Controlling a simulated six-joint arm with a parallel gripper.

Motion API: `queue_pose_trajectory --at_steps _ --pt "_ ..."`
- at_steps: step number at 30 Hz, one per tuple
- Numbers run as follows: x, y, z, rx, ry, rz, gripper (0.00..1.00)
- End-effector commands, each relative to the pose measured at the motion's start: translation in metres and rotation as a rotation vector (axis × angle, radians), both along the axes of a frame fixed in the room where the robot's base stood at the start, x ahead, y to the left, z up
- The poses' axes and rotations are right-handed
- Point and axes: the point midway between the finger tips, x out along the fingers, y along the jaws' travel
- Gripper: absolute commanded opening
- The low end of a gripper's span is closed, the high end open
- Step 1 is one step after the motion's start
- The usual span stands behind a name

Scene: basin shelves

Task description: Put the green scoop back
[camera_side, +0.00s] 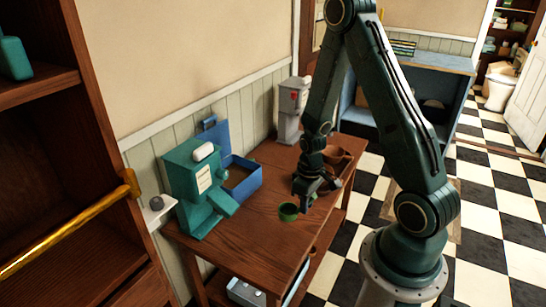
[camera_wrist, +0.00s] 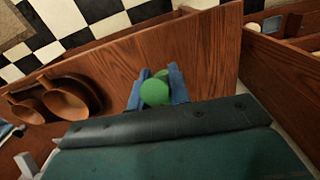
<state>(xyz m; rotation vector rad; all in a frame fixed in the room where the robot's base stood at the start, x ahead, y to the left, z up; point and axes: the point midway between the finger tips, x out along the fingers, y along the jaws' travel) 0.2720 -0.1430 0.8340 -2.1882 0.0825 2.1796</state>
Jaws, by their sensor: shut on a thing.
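Much of the scoop's handle is hidden by the fingers.
The wooden table (camera_side: 258,232) has bare room around the scoop. A teal machine (camera_side: 190,180), an open blue box (camera_side: 243,186) and a grey dispenser (camera_side: 290,112) line the wall.

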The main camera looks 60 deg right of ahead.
Motion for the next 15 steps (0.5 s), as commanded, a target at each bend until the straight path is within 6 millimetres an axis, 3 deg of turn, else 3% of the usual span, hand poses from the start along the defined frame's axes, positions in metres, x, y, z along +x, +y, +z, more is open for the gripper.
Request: queue_pose_trajectory --at_steps 6,15 --pt "0.000 0.000 -0.019 0.000 0.001 0.000 0.00" --pt "0.000 0.000 -0.023 -0.001 -0.002 0.000 0.00"
